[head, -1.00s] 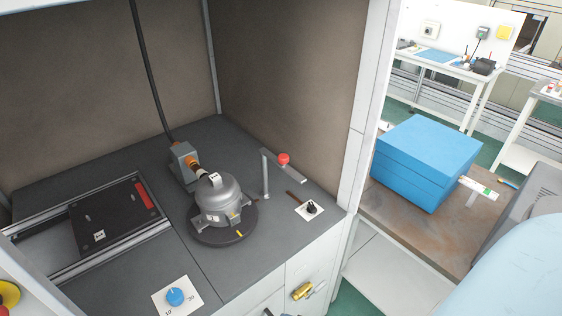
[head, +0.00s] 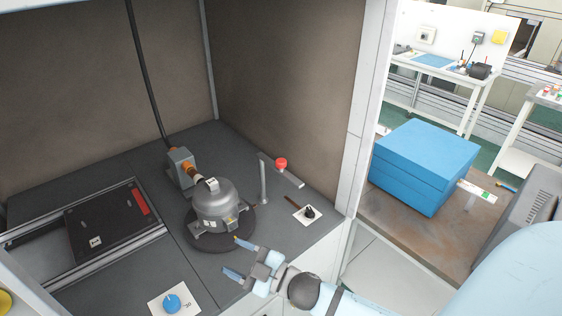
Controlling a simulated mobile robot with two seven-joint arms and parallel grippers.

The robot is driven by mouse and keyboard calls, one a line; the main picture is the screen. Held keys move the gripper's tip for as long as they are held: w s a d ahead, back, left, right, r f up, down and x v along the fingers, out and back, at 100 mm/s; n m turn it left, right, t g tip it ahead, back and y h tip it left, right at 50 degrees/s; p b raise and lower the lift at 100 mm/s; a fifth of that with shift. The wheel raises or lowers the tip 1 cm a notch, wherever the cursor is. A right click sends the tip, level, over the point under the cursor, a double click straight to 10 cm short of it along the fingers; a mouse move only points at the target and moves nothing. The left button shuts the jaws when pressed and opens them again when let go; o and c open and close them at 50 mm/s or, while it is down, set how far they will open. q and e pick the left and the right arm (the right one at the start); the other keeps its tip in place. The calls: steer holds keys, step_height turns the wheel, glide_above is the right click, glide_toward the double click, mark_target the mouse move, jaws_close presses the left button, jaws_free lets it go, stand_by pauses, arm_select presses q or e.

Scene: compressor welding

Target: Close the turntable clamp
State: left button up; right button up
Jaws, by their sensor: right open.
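A grey dome-shaped compressor (head: 212,204) stands on a round dark turntable (head: 222,244) in the welding booth. To its right are an upright grey post (head: 264,183) and a red knob (head: 281,163) above a flat grey bar (head: 290,178). I cannot tell for sure which of these parts is the clamp. A black switch knob (head: 309,212) on a white plate sits nearer the front right edge. My right gripper (head: 239,258) is open and empty, with its fingers pointing left, just in front of the turntable. My left gripper is out of view.
A blue dial (head: 172,303) sits at the front edge. A dark fixture plate (head: 105,225) lies between rails at left. A grey unit (head: 181,166) with an orange nozzle reaches the compressor from behind. A booth post (head: 362,110) stands at right, with a blue box (head: 425,165) beyond.

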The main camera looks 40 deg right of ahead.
step_height(320, 180, up, 9)
steer(key=w+a+n+g+y, duration=0.25)
steer(key=n+g+y, duration=0.35)
steer(key=n+y, duration=0.5)
steer(key=n+g+h+b, duration=0.2)
steer(key=n+g+h, duration=0.7)
steer(key=h, duration=1.2)
glide_toward(281, 160)
steer(key=f, duration=0.2)
steer(key=w+f+n+t+p, duration=0.1)
steer(key=f, duration=0.2)
steer(key=f+t+p, duration=0.1)
steer(key=f, duration=0.2)
steer(key=shift+w+d+f+n, duration=0.1)
steer(key=shift+w+d+n, duration=0.15)
steer(key=shift+n, duration=0.15)
steer(key=shift+w+f, duration=0.1)
steer(key=shift+f, duration=0.35)
